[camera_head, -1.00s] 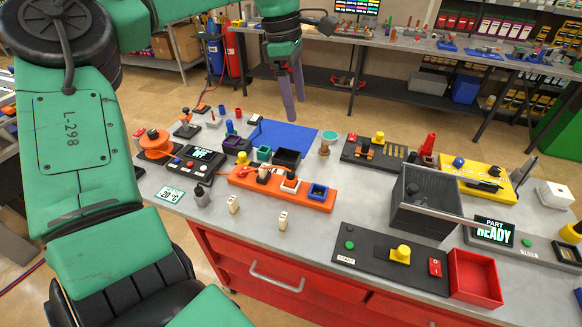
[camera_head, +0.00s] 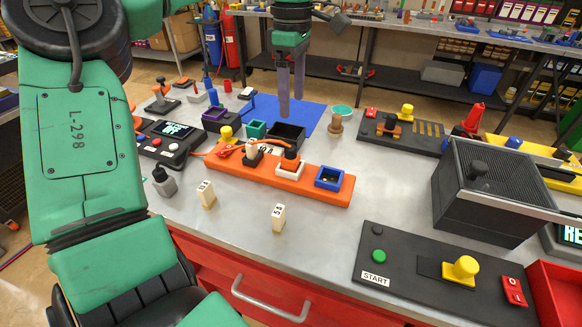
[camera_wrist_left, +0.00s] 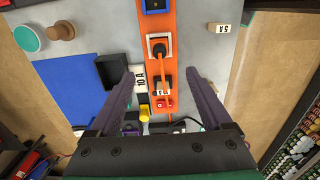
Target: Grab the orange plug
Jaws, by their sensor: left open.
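An orange plug (camera_head: 291,155) with a dark body sits in the white-framed socket in the middle of the orange power strip (camera_head: 310,190). In the left wrist view the plug (camera_wrist_left: 158,46) shows from above, with an orange cable running down from it along the strip (camera_wrist_left: 158,25). My left gripper (camera_head: 291,106) points down above the table, behind the strip in the head view. It is open and empty; in the left wrist view its two fingers (camera_wrist_left: 163,72) spread either side of the strip, and the plug shows beyond their tips. My right gripper is not in view.
A blue socket (camera_head: 330,178) is at the strip's right end. A black open box (camera_head: 286,137) and a blue mat (camera_head: 318,116) lie behind the strip. White labelled blocks (camera_head: 278,217) stand in front. A large dark bin (camera_head: 490,195) stands at the right.

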